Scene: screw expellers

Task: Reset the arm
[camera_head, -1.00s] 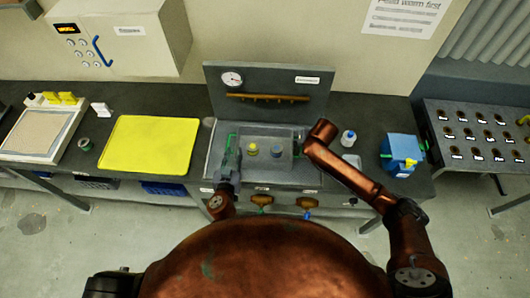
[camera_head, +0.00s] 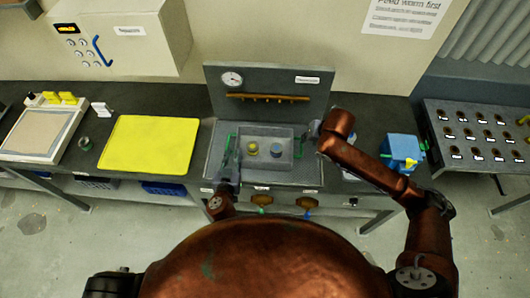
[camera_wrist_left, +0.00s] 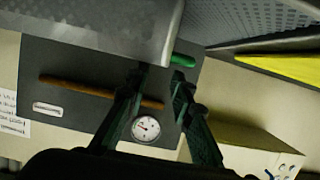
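My left gripper (camera_head: 232,152) is at the left end of a grey rectangular bin (camera_head: 264,133) in the head view, close to its left green handle. In the left wrist view its two dark fingers (camera_wrist_left: 162,78) are spread, with the green handle (camera_wrist_left: 184,61) just beyond the tips; I see nothing held. My right gripper (camera_head: 314,131) is small and partly hidden by its arm, just right of the bin's right green handle (camera_head: 298,149); its finger state is unclear. The bin holds a yellow-topped item (camera_head: 250,149) and a blue-topped item (camera_head: 276,149).
The bin sits in a grey station with an upright back panel (camera_head: 268,80) bearing a gauge (camera_head: 231,78). A yellow mat (camera_head: 150,143) lies to the left. A blue container (camera_head: 401,148) stands to the right, near my right arm. A beige cabinet (camera_head: 122,42) stands behind.

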